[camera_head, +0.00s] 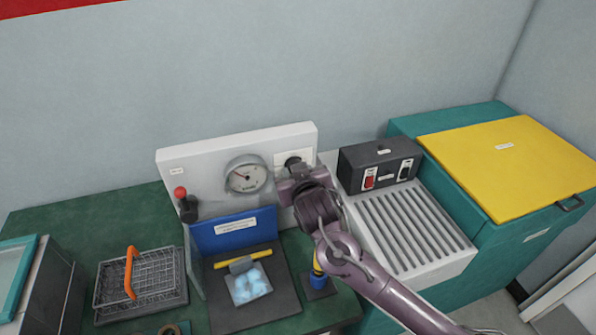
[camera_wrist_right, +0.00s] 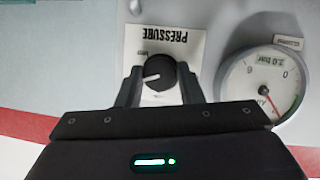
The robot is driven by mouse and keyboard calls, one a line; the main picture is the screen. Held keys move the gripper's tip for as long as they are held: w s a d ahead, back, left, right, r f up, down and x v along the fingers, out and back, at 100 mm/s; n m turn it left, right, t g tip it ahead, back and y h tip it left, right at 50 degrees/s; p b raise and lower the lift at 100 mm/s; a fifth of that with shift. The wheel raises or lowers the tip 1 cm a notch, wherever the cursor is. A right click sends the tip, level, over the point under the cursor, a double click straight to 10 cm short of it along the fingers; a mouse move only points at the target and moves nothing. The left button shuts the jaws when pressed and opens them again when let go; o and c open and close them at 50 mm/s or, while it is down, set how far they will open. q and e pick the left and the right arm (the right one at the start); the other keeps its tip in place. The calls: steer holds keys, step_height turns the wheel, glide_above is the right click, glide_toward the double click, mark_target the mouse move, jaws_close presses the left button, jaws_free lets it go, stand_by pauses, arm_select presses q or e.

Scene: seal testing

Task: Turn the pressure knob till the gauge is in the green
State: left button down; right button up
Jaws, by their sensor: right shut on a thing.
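The pressure knob (camera_wrist_right: 158,72) is black and round with a white pointer line, set on a white plate (camera_wrist_right: 185,48) labelled PRESSURE. My right gripper (camera_wrist_right: 158,80) is shut on the knob, one finger on each side of it. In the head view my right gripper (camera_head: 300,178) is at the panel and covers most of the knob. The gauge (camera_head: 246,175) is a round white dial left of the knob in the head view. My left gripper is not in view.
The white panel (camera_head: 205,158) also carries a red-topped lever (camera_head: 182,200). Below stand a blue-lidded sealer (camera_head: 232,228) with a clear pouch (camera_head: 250,285), and a wire basket (camera_head: 140,280) with an orange handle. A black switch box (camera_head: 378,160) is close on the right.

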steer(key=o, duration=1)
steer(key=shift+c, duration=0.2)
steer(key=b+v, duration=0.1)
steer(key=v, duration=0.6)
steer(key=shift+s+r+b, duration=0.15)
steer(key=shift+s+b, duration=0.2)
steer(key=shift+d, duration=0.1)
